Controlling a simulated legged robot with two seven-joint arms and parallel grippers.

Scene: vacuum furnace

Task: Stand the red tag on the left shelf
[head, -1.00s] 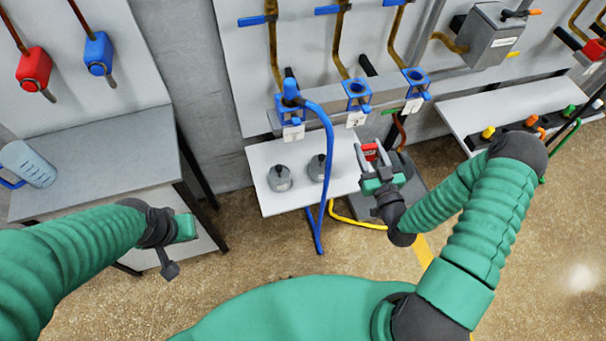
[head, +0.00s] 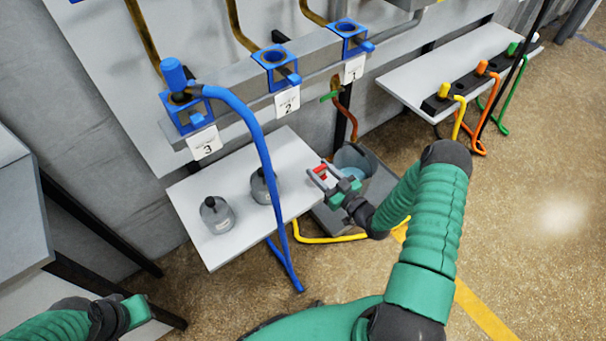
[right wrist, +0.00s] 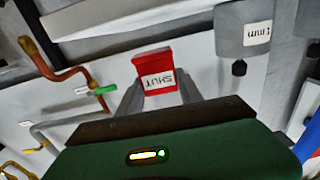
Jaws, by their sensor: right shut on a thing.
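The red tag (head: 320,170) is in my right gripper (head: 319,176), above the right end of a white shelf (head: 185,198). In the right wrist view the red tag (right wrist: 152,63) sits between the two grey fingers, and its white label reads SHUT upside down. A second white shelf (head: 405,82) is further right on the wall. My left gripper (head: 138,312) is at the lower left, apart from everything; its fingers are not clear to see.
Two grey flask-like pieces (head: 216,217) stand on the nearer white shelf. A blue hose (head: 262,150) hangs across its front from port 3. A bucket (head: 354,162) stands behind my right gripper. A grey table (head: 20,215) is at far left.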

